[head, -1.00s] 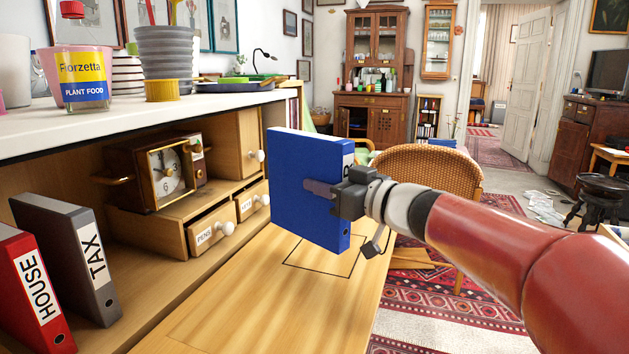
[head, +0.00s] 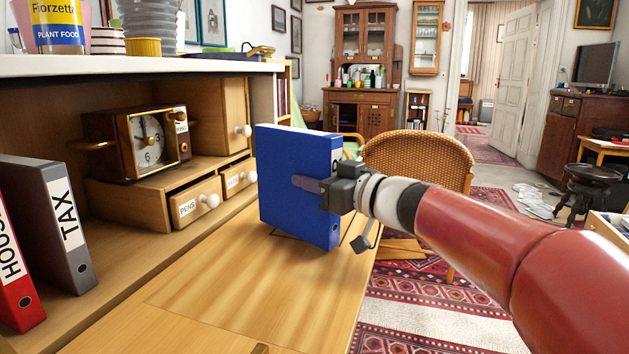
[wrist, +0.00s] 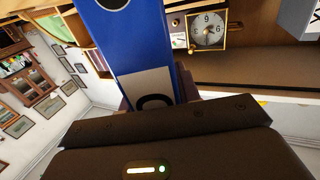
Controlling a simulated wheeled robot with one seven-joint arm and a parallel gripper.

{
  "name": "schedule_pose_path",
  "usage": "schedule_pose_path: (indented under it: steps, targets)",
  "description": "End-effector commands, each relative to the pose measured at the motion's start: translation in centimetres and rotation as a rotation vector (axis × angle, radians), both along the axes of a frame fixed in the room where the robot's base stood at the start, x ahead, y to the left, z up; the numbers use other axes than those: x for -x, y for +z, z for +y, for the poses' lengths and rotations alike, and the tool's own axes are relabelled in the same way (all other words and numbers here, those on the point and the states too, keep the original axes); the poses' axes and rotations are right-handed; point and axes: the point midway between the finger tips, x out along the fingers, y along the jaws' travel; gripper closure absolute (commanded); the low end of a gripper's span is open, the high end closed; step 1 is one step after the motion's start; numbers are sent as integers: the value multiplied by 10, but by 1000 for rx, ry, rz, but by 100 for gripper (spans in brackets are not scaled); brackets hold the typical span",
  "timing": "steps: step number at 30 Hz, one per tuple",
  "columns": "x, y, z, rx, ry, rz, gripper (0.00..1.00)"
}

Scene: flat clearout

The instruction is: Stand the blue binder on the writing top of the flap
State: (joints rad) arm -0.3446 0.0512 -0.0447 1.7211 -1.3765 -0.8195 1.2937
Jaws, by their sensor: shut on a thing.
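The blue binder (head: 292,190) is upright in my gripper (head: 318,188), which is shut on it from the right side. In the head view its lower edge is at or just above the flap's wooden writing top (head: 240,275); I cannot tell whether it touches. It covers most of a dark outline marked on the top. In the wrist view the binder (wrist: 125,45) fills the upper middle, with its finger hole and white label showing; the fingertips are largely hidden.
A grey TAX binder (head: 58,225) and a red HOUSE binder (head: 15,270) stand at the left. A clock (head: 143,140) sits above small drawers (head: 190,205) behind the top. A wicker chair (head: 420,160) stands beyond the flap. The front of the writing top is clear.

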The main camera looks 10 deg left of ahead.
Motion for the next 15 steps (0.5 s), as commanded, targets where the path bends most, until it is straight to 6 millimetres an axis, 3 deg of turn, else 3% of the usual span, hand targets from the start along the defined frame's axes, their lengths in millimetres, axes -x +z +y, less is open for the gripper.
schedule_pose_path:
  steps: [15]
  targets:
    - [0,-2,0,-2,0,-2,100]
